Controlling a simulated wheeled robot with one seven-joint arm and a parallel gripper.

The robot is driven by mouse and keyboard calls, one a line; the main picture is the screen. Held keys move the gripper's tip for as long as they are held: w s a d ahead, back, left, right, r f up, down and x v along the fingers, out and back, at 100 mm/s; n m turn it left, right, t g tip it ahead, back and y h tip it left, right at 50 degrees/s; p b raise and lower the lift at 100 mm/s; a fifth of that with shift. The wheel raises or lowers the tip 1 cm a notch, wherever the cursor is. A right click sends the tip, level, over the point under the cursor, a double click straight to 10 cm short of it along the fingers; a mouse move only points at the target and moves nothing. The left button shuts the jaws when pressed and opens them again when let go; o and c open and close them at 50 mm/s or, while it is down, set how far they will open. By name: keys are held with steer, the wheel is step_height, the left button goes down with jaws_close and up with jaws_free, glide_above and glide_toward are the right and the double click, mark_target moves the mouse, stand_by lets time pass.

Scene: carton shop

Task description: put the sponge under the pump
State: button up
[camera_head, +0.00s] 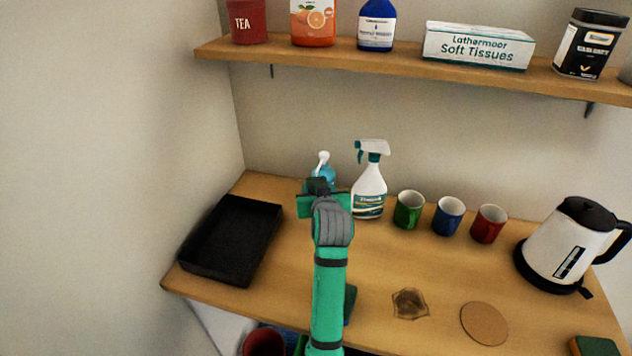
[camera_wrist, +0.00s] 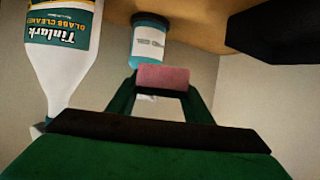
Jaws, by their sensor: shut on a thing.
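The pump bottle (camera_head: 323,168), blue with a white pump head, stands at the back of the counter, partly hidden behind my gripper (camera_head: 319,188). In the wrist view, which looks upside down, the bottle (camera_wrist: 149,42) shows its pale label just beyond the fingers. My gripper (camera_wrist: 163,80) is shut on a pink block (camera_wrist: 163,76), which looks like the sponge. The block is in front of the bottle there; whether they touch cannot be told. In the head view the block is hidden by my gripper.
A spray bottle (camera_head: 369,190) stands close right of the pump bottle. Green (camera_head: 408,210), blue (camera_head: 448,216) and red (camera_head: 488,224) mugs and a kettle (camera_head: 562,245) stand further right. A black tray (camera_head: 232,240) lies left. A green-topped block (camera_head: 595,346) lies front right.

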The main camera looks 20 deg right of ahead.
mark_target(316, 183)
steer(key=w, duration=0.4)
steer(key=shift+d, duration=0.35)
steer(key=shift+s+f, duration=0.1)
steer(key=shift+s, duration=0.05)
steer(key=shift+f, duration=0.4)
steer(key=o, duration=1)
